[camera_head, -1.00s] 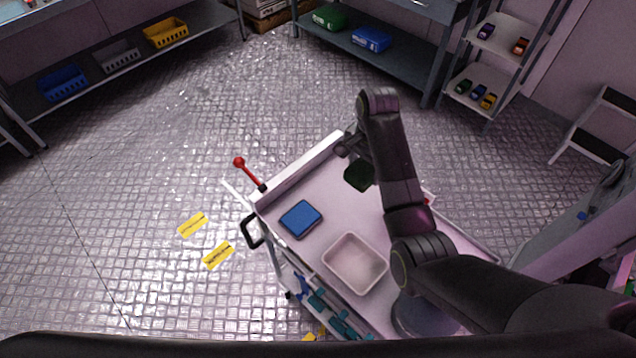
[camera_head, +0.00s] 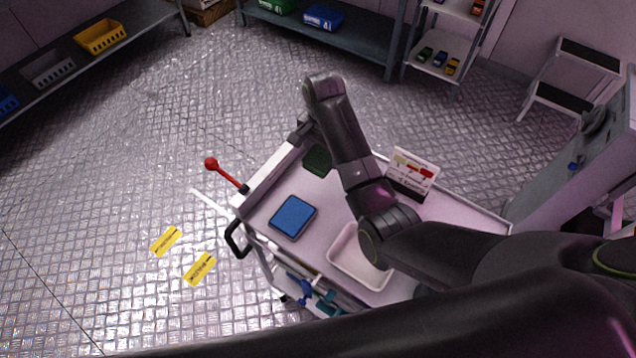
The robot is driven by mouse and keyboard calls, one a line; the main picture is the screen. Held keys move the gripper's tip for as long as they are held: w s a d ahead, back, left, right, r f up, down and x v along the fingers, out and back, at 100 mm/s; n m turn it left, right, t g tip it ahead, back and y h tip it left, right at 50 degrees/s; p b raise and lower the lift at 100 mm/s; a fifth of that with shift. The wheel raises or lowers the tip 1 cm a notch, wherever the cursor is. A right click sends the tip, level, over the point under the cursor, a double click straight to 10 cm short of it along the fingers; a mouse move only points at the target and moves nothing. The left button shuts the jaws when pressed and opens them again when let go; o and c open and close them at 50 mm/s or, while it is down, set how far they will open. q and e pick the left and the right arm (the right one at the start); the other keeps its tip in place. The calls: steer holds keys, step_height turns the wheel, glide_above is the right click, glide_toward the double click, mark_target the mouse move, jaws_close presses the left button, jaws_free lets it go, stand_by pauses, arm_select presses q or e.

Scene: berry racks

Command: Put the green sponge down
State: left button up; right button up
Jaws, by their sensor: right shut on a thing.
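The dark green sponge (camera_head: 318,160) is at the far end of the white cart's top (camera_head: 335,208), just below my right gripper (camera_head: 309,140). The right gripper is shut on the sponge, near the cart's raised far-left edge. The fingertips are small and dark, partly hidden by the wrist. I cannot tell whether the sponge touches the cart top. My left gripper is out of view.
A blue sponge-like block (camera_head: 293,217) and a pale tray (camera_head: 345,253) are on the cart top. A red-knobbed lever (camera_head: 228,174) sticks out left. Bare cart top lies between the blue block and green sponge.

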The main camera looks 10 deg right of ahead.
glide_above(323, 184)
step_height(323, 184, down, 4)
steer(key=shift+f+p, duration=0.15)
steer(key=shift+p, duration=0.2)
steer(key=shift+f, duration=2.7)
steer(key=shift+f, duration=0.2)
steer(key=o, duration=0.9)
steer(key=shift+r, duration=0.1)
steer(key=shift+o, duration=0.2)
step_height(323, 184, up, 12)
steer(key=shift+r, duration=0.15)
